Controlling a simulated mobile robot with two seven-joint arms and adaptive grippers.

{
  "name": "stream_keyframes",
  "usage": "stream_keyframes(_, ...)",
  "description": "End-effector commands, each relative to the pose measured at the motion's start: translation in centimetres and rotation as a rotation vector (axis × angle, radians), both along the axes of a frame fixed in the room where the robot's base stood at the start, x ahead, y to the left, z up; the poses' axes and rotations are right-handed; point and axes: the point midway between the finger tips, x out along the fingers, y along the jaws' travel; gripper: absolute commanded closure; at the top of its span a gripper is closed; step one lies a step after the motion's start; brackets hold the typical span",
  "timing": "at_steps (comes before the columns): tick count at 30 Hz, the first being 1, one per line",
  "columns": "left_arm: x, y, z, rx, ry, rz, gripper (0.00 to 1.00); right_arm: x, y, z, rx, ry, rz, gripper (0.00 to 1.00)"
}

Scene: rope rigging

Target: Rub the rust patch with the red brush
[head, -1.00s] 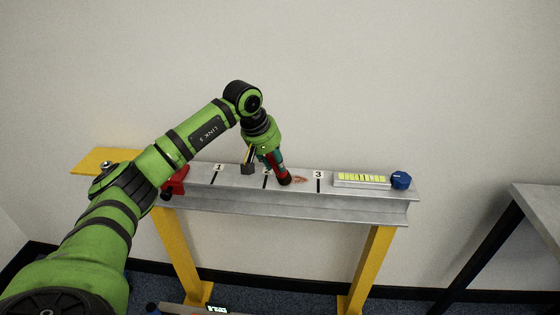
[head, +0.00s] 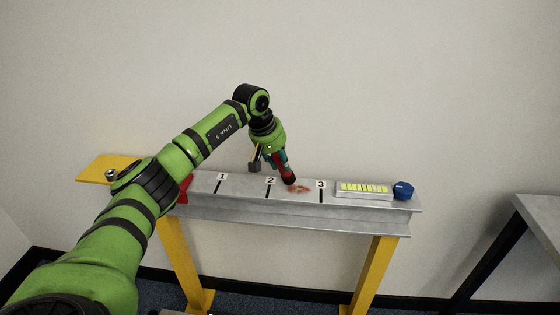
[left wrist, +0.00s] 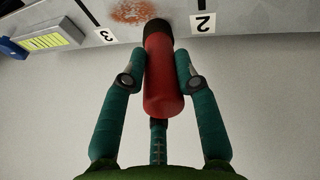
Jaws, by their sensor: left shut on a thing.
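The red brush (head: 286,168) has a red body and a dark end, and points down at the beam. In the left wrist view the brush (left wrist: 162,82) sits between the teal fingers of my left gripper (left wrist: 158,75), which is shut on it. The rust patch (head: 299,189) is an orange-brown stain on the beam top between marks 2 and 3. The brush's dark end is at the patch's left edge in the head view. In the left wrist view the rust patch (left wrist: 133,11) lies beside the dark end; I cannot tell whether they touch. My right gripper is out of view.
The grey beam (head: 310,218) rests on yellow legs and carries number labels. A level-like block with yellow bars (head: 363,188) and a blue knob (head: 403,190) stand at its right end. A red clamp-like part (head: 184,190) is at the left. A grey table (head: 543,215) stands far right.

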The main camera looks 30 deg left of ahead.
Motion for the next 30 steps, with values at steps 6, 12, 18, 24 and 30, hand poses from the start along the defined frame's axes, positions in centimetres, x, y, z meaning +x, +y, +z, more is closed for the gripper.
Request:
stream_keyframes(6, 0.0, 0.0, 2.7, 0.001, -0.002, 0.001, 1.00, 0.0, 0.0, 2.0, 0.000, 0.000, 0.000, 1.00)
stream_keyframes(12, 0.0, 0.0, 4.7, 0.000, -0.002, 0.001, 1.00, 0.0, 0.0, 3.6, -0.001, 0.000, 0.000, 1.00)
stream_keyframes(18, 0.0, 0.0, 5.7, 0.000, -0.001, 0.001, 1.00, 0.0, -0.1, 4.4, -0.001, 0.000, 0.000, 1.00)
stream_keyframes(24, 0.0, 0.0, 5.6, -0.001, -0.001, 0.001, 1.00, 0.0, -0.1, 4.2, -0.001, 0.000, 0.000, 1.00)
stream_keyframes(30, 0.0, 0.0, 6.5, 0.000, -0.002, 0.001, 1.00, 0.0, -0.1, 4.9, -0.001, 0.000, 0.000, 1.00)
